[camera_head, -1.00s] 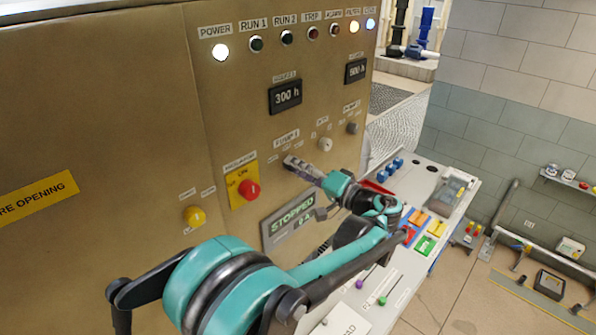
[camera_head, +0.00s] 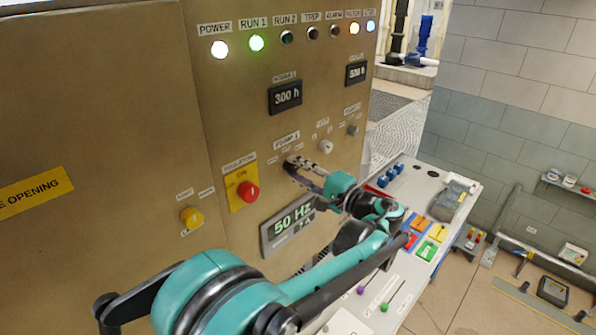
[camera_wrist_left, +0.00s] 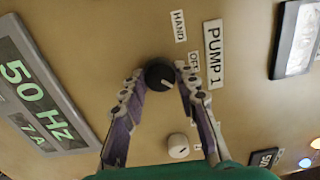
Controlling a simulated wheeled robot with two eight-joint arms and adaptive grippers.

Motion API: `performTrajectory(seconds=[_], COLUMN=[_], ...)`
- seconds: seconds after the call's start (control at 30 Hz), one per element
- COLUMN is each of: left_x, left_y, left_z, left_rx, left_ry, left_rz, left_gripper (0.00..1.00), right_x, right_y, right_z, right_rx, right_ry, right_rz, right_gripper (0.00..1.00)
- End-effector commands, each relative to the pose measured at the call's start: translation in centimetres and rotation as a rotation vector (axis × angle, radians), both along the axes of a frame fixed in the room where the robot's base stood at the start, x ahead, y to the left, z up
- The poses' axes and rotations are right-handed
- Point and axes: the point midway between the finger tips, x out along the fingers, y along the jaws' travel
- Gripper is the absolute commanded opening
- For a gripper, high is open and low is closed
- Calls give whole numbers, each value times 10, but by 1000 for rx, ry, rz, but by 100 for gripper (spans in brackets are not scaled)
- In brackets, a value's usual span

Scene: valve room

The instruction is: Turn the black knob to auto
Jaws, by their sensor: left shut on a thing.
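The black knob (camera_wrist_left: 160,75) sits on the panel beside the PUMP 1 label (camera_wrist_left: 213,53) in the left wrist view. The HAND and OFF labels show near it; any third label is hidden, perhaps by a finger. The knob's white mark points to the lower right, toward the right-hand finger. My left gripper (camera_wrist_left: 160,76) is shut on the knob, one finger on each side. My right gripper is out of view.
A red button on a yellow plate (camera_head: 247,190) is left of the gripper. A pale knob (camera_head: 325,147) is to its right.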

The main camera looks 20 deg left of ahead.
Motion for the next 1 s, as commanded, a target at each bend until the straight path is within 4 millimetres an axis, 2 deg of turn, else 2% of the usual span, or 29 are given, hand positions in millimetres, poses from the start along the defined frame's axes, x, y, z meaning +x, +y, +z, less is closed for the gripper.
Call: performTrajectory(seconds=[0.3, 0.33, 0.4, 0.77, 0.87, 1.0], left_x=[0, 0, 0, -1, -5, -13], left_y=[0, 0, 0, -5, -17, -46], left_z=[0, 0, 0, 0, -1, -1], left_rx=[0, 0, 0, 0, 0, 0], left_ry=[3, 2, 2, 1, 1, 1], left_rz=[-1, -1, -1, -2, -4, -6], left_gripper=[1, 38, 51, 51, 51, 51], right_x=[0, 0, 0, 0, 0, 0], right_y=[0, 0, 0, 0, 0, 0], right_z=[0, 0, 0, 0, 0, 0], right_rx=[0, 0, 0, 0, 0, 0], right_ry=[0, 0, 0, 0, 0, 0], right_rz=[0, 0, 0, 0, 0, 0], right_gripper=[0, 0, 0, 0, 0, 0])
